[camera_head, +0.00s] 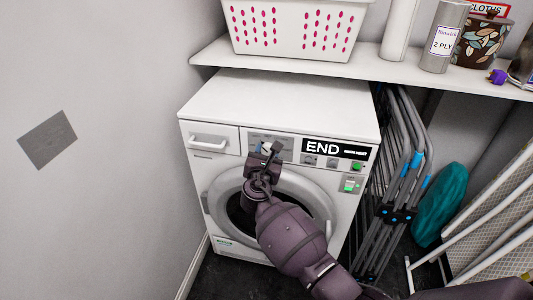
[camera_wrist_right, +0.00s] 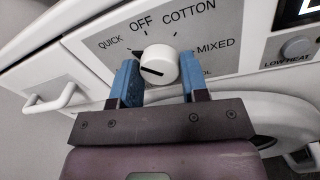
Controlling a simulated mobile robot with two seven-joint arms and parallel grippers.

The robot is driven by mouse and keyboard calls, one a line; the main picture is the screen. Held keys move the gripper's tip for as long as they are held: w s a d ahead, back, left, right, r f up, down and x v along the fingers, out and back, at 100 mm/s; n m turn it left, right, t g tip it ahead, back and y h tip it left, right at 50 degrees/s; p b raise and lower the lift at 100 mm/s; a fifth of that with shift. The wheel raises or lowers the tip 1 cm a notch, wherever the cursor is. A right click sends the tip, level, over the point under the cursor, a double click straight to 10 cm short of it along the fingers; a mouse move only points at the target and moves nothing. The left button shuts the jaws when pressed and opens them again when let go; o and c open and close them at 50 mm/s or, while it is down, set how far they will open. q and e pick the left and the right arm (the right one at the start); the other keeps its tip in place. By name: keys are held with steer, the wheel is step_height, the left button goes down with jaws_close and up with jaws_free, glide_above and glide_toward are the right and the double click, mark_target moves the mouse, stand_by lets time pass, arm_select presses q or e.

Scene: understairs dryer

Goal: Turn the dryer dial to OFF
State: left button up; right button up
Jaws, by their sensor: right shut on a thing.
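The white dryer (camera_head: 215,118) stands against the wall with its control panel facing me. Its round white dial (camera_wrist_right: 159,66) sits among the labels QUICK, OFF, COTTON and MIXED; another label is partly hidden. The dial's black line points left, just below QUICK, and not at OFF (camera_wrist_right: 141,22). My right gripper (camera_wrist_right: 160,84) has its blue fingers on either side of the dial and is shut on it. In the head view the right gripper (camera_head: 265,150) covers most of the dial. My left gripper is not in view.
The display (camera_head: 335,149) reads END, with buttons below it. A drawer handle (camera_head: 208,143) sticks out left of the dial. A shelf (camera_head: 370,65) with a white basket (camera_head: 290,45) overhangs the dryer. A folded drying rack (camera_head: 400,190) stands close on the right.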

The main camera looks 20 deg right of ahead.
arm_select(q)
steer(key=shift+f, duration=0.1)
arm_select(e)
steer(key=m, duration=0.1)
steer(key=m+b, duration=0.1)
steer(key=m, duration=0.2)
steer(key=shift+f, duration=0.25)
steer(key=m+b, duration=0.1)
steer(key=m, duration=0.2)
steer(key=shift+r+m+b, duration=0.1)
steer(key=shift+m+b, duration=0.35)
steer(key=shift+m, duration=0.25)
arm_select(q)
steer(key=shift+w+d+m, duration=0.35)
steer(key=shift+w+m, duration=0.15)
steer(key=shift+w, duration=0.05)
arm_select(e)
steer(key=shift+r+m+h, duration=0.1)
steer(key=shift+m+h, duration=0.2)
steer(key=shift+m, duration=0.1)
steer(key=o, duration=0.9)
